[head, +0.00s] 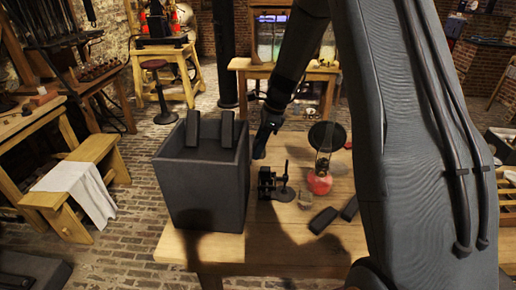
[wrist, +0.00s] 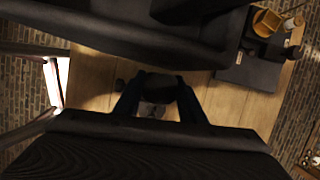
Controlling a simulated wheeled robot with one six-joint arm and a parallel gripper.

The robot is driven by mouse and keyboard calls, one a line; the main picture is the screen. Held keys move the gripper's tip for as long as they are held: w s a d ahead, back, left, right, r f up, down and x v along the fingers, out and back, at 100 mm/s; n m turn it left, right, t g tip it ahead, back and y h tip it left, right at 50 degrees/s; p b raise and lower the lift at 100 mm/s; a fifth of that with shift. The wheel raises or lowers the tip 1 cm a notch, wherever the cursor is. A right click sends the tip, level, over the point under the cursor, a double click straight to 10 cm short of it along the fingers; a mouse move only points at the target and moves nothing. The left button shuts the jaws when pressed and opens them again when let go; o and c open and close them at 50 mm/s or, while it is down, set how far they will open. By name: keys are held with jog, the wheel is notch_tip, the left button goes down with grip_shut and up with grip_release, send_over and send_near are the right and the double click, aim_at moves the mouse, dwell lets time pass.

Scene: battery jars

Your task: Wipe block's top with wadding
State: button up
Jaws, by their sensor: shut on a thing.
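My gripper (head: 263,140) hangs just right of a large dark grey box (head: 207,190), near the height of its top. In the wrist view my gripper (wrist: 158,90) has its two dark fingers closed on a small dark lump (wrist: 158,84). This may be the wadding, but its material is too dark to tell. The box stands on the left end of the wooden table (head: 290,250). Two dark upright bars (head: 193,127) rise at its top. Which thing the task calls the block I cannot tell for sure.
A small black clamp-like device (head: 275,186) stands right of the box, beside a small brownish cube (head: 306,200). A lamp with a red base (head: 319,182) and a round dark disc (head: 327,136) stands behind. Dark bars (head: 323,220) lie at the front right.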

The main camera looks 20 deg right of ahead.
aim_at(256, 142)
jog(key=shift+a+r+p, duration=0.1)
jog(key=shift+r+p, duration=0.95)
jog(key=shift+r, duration=0.5)
jog(key=shift+f, duration=0.1)
